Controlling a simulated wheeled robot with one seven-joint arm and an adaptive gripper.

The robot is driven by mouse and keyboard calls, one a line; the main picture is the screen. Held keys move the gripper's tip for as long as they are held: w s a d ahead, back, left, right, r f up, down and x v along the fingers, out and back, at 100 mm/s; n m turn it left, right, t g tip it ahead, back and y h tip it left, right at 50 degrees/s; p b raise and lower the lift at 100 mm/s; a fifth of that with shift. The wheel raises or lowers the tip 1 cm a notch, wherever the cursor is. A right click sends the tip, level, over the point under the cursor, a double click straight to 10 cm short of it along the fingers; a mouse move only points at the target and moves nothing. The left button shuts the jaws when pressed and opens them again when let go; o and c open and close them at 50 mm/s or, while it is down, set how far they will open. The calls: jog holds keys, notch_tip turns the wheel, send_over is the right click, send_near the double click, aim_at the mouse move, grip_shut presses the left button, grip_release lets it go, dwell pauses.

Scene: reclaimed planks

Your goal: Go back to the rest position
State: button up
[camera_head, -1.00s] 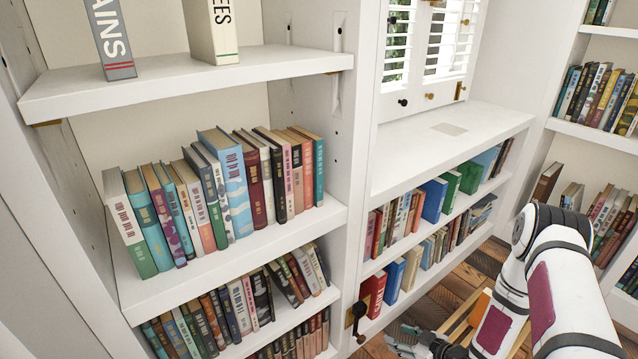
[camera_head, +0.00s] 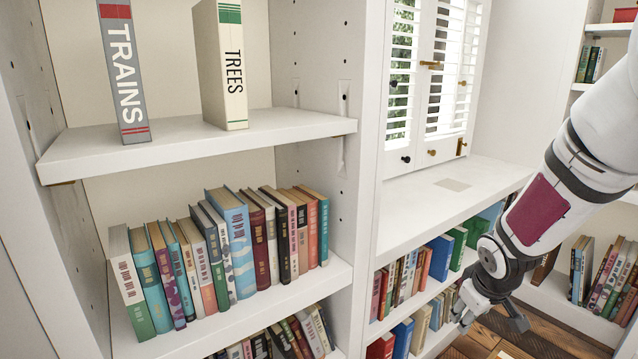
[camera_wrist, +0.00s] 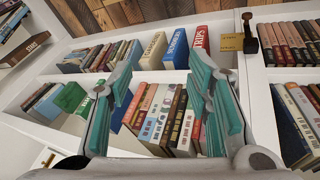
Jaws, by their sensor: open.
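My gripper (camera_head: 490,318) hangs at the lower right of the head view, in front of the low bookshelves under the window. In the wrist view my gripper (camera_wrist: 165,105) shows two teal-padded fingers spread wide apart. Nothing is between the pads; the books seen between them stand on shelves behind. My arm (camera_head: 560,190) comes down from the upper right of the head view. The fingers look clear of the shelves, though the exact gap cannot be told.
A grey TRAINS book (camera_head: 124,70) and a cream TREES book (camera_head: 222,65) stand on the upper left shelf (camera_head: 190,138). A row of books (camera_head: 235,250) fills the shelf below. The window ledge (camera_head: 430,205) is bare except for a flat beige patch. Wood floor (camera_head: 560,330) shows at lower right.

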jog(key=s+a+r+m+g, duration=0.1)
jog(key=s+a+r, duration=0.1)
jog(key=s+r, duration=0.45)
jog(key=s+a+r+m+g, duration=0.1)
jog(key=s+a+r+m, duration=0.15)
jog(key=s+r, duration=0.4)
jog(key=s+a+r+m+g+y, duration=0.15)
jog(key=s+a, duration=0.25)
jog(key=s, duration=0.8)
jog(key=s+a+r+g+y, duration=0.15)
jog(key=s+a, duration=0.25)
jog(key=s, duration=0.7)
notch_tip(320, 180, up, 35)
jog(key=n+t+h+p, duration=0.1)
jog(key=t+p, duration=0.3)
jog(key=p, duration=2.9)
jog(key=shift+d+t, duration=0.15)
jog(key=shift+t, duration=0.15)
jog(key=shift+w, duration=0.1)
